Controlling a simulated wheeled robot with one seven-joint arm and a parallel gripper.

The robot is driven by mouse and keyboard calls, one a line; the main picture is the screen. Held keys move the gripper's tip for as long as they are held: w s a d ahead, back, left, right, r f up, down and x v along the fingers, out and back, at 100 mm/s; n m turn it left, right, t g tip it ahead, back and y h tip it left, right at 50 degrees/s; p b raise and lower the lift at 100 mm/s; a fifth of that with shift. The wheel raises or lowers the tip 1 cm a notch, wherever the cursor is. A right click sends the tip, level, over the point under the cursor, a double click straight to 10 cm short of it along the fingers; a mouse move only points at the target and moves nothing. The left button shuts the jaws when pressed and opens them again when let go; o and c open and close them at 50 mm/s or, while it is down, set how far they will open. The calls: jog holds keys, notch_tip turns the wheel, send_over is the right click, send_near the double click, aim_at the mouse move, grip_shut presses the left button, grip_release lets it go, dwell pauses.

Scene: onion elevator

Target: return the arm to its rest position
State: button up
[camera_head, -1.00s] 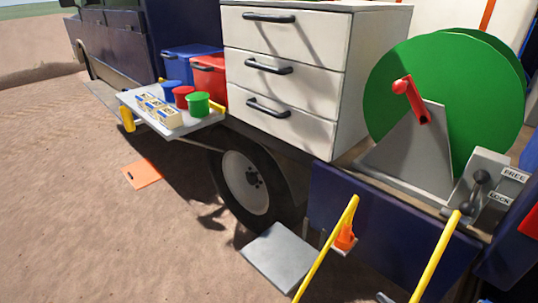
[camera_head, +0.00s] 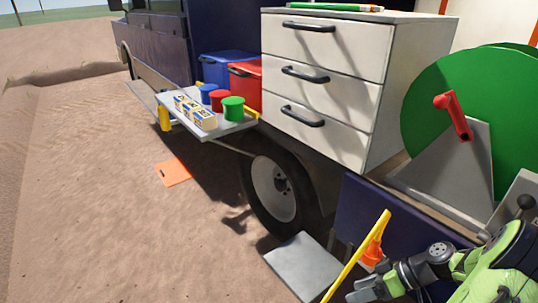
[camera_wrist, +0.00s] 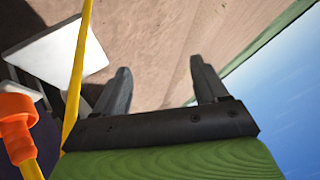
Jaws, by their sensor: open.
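My green and grey arm shows at the lower right of the head view, with my gripper (camera_head: 378,289) low beside the yellow rail (camera_head: 358,255). In the wrist view my gripper (camera_wrist: 160,88) has its two dark fingers spread apart with nothing between them. Sandy ground and a strip of blue sky lie beyond the fingers. The yellow rail also shows left of the fingers in the wrist view (camera_wrist: 78,70).
An orange fitting (camera_head: 373,252) sits close to the rail near my gripper. A grey step plate (camera_head: 302,268) lies left of it. The green reel (camera_head: 455,105), white drawers (camera_head: 325,80) and side shelf (camera_head: 222,128) with cups stand on the truck. Open sand lies left.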

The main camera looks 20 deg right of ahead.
jog(key=a+r+m+g+h, duration=0.1)
jog(key=a+r+g+h, duration=0.35)
jog(key=a+r, duration=0.75)
jog(key=s+a+r+m+t+h, duration=0.35)
jog(key=s+a+r+t, duration=0.25)
jog(key=s+a+r, duration=0.2)
notch_tip(320, 180, up, 16)
jog(key=p, duration=1.6)
jog(key=shift+s+d+r+h, duration=0.2)
jog(key=shift+s+h, duration=0.15)
jog(key=shift+h, duration=0.05)
